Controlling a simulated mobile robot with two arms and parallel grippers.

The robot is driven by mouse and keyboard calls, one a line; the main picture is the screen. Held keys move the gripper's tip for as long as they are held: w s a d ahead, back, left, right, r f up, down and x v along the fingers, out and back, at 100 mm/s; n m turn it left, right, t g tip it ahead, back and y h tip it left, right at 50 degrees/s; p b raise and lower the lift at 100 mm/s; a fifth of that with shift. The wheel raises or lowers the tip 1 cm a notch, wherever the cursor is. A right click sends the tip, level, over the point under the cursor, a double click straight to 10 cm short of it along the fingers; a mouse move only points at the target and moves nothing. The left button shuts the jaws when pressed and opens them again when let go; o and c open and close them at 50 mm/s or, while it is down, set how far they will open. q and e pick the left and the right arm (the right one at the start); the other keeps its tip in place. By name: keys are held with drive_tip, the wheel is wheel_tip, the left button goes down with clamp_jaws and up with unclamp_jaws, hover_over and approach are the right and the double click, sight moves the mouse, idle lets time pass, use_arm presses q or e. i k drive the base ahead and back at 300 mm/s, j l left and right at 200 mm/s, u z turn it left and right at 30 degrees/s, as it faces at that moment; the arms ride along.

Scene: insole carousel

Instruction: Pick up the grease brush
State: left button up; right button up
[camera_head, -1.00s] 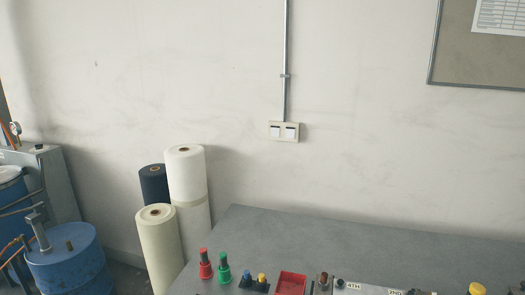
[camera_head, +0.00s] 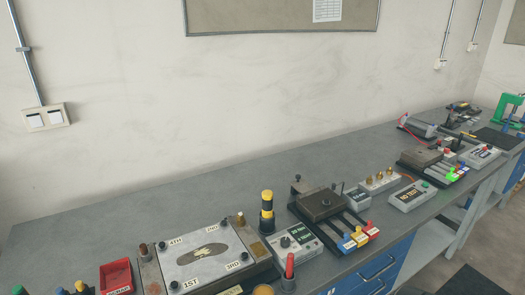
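I cannot make out a grease brush for certain. A red upright handle (camera_head: 289,265) stands in a dark round base at the front edge of the grey workbench (camera_head: 120,207). A yellow round top (camera_head: 263,290), cut by the bottom edge, is just left of it. A yellow and black upright cylinder (camera_head: 267,212) stands behind them. Neither of my grippers is in view.
A metal plate fixture (camera_head: 205,277) marked 1ST to 4TH is at the front left, beside a red tray (camera_head: 116,277). A control box (camera_head: 293,241), a dark block fixture (camera_head: 322,203) and other devices line the bench rightward. The bench's back strip is clear.

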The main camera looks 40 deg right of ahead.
sight(290, 257)
drive_tip(key=z, duration=1.65)
